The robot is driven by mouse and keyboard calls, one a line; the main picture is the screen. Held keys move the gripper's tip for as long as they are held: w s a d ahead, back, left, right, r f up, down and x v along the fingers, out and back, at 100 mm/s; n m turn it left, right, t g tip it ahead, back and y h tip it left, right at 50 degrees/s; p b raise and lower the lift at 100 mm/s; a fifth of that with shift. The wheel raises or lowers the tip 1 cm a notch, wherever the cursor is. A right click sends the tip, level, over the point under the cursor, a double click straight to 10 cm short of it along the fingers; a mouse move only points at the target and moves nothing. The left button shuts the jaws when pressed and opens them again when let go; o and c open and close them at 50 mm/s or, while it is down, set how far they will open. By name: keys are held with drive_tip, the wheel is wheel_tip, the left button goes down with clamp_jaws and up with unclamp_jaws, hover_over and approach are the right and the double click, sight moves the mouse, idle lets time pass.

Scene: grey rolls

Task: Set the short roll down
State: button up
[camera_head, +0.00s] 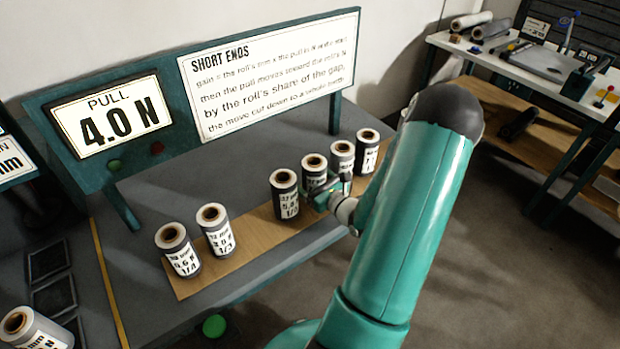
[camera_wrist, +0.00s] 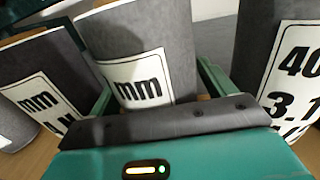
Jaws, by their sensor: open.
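My gripper (camera_head: 326,190) is open at the row of grey rolls on the wooden board. In the wrist view its two green fingers (camera_wrist: 155,88) stand on either side of one grey roll (camera_wrist: 138,50) with a white "mm" label. That roll appears to be the one (camera_head: 314,163) with the gripper before it in the head view. It stands upright, its lower part hidden by my gripper. I cannot tell whether the fingers touch it. Neighbouring rolls stand close by, one left (camera_wrist: 45,65) and one right (camera_wrist: 262,50) in the wrist view.
Several rolls stand upright on the wooden board (camera_head: 250,226), with a gap between the left pair (camera_head: 214,230) and the others. A sign reading "PULL 4.0 N" (camera_head: 108,115) stands behind. Another roll (camera_head: 35,330) is at lower left. A side bench (camera_head: 500,60) is far right.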

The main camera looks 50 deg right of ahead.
drive_tip(key=shift+r, duration=0.15)
drive_tip(key=s, duration=0.4)
drive_tip(key=s+a, duration=0.1)
drive_tip(key=s, duration=0.7)
drive_tip(key=shift+a, duration=0.35)
